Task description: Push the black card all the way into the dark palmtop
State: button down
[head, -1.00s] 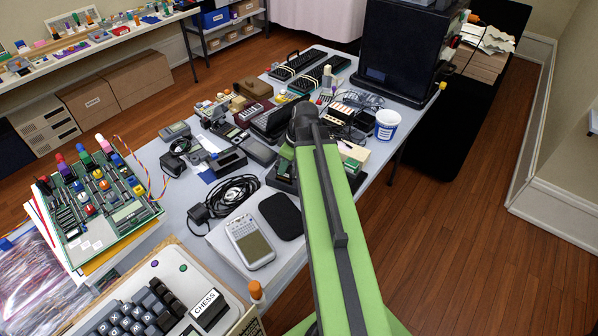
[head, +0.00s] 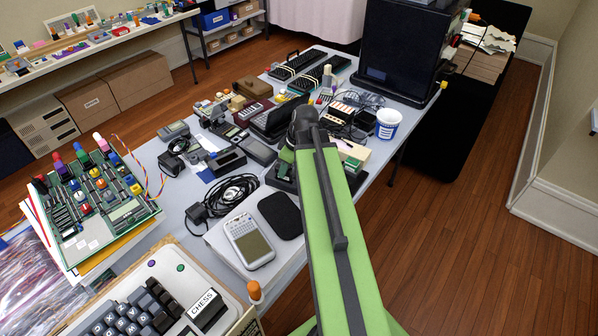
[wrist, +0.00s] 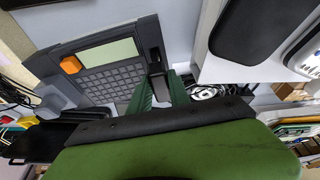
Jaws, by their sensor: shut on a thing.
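In the wrist view the dark palmtop (wrist: 132,30) lies with its pale green screen and grey keys up. My gripper (wrist: 158,92) is over its right-hand edge, with green fingers on both sides of a narrow dark piece. That piece looks like the end of the black card (wrist: 157,84), lined up with a dark channel along the palmtop's edge. How far the card sits in the slot cannot be told.
An orange block (wrist: 70,64) rests on the palmtop's left part. To the right, a white box (head: 222,238) bears a silver calculator (head: 249,241) and a black case (head: 280,215). A black cable coil (head: 232,192) lies beside them. A white tub (head: 388,124) stands beyond my arm.

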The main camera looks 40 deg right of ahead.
jog(key=shift+f+b, duration=0.8)
jog(key=shift+b, duration=0.05)
jog(key=c, duration=1.1)
grip_release()
jog(key=shift+c, duration=0.2)
jog(key=shift+c, duration=0.2)
jog(key=shift+c, duration=1.3)
jog(key=shift+r, duration=0.15)
notch_tip(320, 180, up, 7)
jog(key=p, duration=0.7)
